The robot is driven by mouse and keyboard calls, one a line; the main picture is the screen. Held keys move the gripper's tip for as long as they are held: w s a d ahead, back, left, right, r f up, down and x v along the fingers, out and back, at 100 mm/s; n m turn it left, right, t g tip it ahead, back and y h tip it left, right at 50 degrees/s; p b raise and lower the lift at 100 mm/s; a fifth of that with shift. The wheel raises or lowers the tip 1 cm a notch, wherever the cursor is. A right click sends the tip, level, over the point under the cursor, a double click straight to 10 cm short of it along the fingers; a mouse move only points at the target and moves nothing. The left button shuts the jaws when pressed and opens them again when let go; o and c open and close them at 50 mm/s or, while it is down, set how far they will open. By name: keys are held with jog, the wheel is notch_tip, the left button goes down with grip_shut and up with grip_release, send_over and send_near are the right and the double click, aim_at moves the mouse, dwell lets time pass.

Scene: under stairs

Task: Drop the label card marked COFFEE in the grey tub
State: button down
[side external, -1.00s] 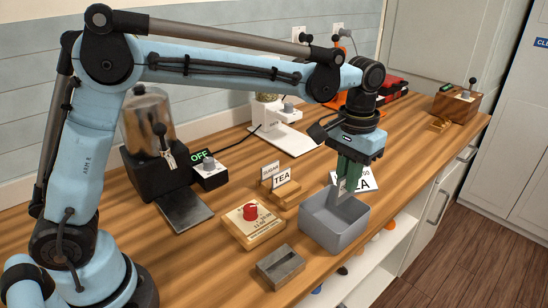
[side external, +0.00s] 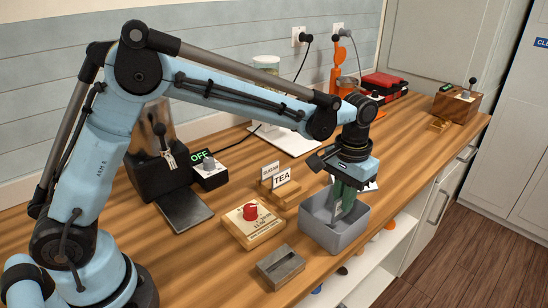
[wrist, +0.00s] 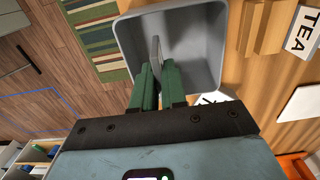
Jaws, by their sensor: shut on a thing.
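The grey tub (side external: 348,234) stands near the front edge of the counter. My gripper (side external: 343,200) points down over the tub, with its green fingertips at or just below the level of the rim. The fingers are shut on a thin card (wrist: 156,50), seen almost edge-on in the wrist view; its marking cannot be read. The wrist view shows the card over the inside of the tub (wrist: 205,45), with my gripper (wrist: 158,78) at the near side. The side view mostly hides the card.
A wooden holder (side external: 287,194) with TEA (side external: 282,177) and SUGAR (side external: 270,169) cards stands left of the tub. A wooden block with a red knob (side external: 250,212) and a grey slotted block (side external: 280,267) are nearby. A white printed sheet (side external: 370,187) lies partly hidden behind the tub.

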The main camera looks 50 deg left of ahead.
jog(key=c, duration=1.1)
grip_release()
jog(key=shift+r, duration=0.1)
notch_tip(320, 180, up, 12)
jog(key=shift+s+a, duration=0.1)
jog(key=s+a+f+t, duration=0.3)
jog(key=s+a, duration=0.3)
jog(key=s, duration=0.2)
jog(key=s+a+f+t, duration=0.3)
jog(key=s+a, duration=0.3)
jog(key=s, duration=0.2)
jog(key=shift+s+a+t, duration=0.2)
jog(key=shift+a+t, duration=0.2)
jog(key=shift+t, duration=0.2)
